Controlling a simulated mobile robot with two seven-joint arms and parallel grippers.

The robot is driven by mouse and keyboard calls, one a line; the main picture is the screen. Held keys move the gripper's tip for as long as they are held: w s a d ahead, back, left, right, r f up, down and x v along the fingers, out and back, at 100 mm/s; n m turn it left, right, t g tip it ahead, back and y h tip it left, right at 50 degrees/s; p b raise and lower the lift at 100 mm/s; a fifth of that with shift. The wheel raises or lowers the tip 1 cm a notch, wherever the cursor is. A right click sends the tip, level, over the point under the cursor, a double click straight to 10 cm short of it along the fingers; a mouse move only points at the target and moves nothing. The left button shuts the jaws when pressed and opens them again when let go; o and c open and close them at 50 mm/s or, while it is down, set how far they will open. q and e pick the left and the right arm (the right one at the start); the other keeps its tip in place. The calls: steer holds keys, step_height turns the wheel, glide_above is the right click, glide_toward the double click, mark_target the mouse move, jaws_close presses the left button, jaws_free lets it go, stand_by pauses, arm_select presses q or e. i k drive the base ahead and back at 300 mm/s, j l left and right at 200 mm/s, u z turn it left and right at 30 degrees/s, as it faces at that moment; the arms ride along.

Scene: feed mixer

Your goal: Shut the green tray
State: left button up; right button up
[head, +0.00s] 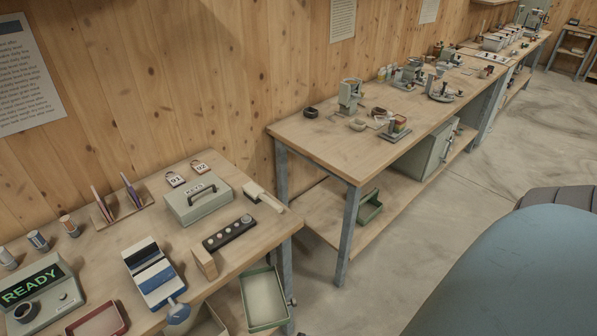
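A shallow tray with a green rim and a pale, empty inside (265,300) juts out below the right front edge of the near bench. It stands open at the top, and what holds it up is hidden. A smaller green open box (369,207) sits on the lower shelf of the second bench, near its left end. I cannot tell from this view which of the two is the named tray. Neither of my grippers shows.
The near bench (225,245) carries a KEYS box (197,198), a black strip with round knobs (229,233), a READY display (38,292) and a red tray (97,320). The second bench (325,150) stands behind. Bare floor (390,260) lies right of the benches.

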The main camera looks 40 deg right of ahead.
mark_target(266, 307)
steer(key=l, duration=1.85)
steer(key=k+z, duration=0.1)
steer(key=z, duration=0.15)
steer(key=k+l+z, duration=0.1)
steer(key=z, duration=0.2)
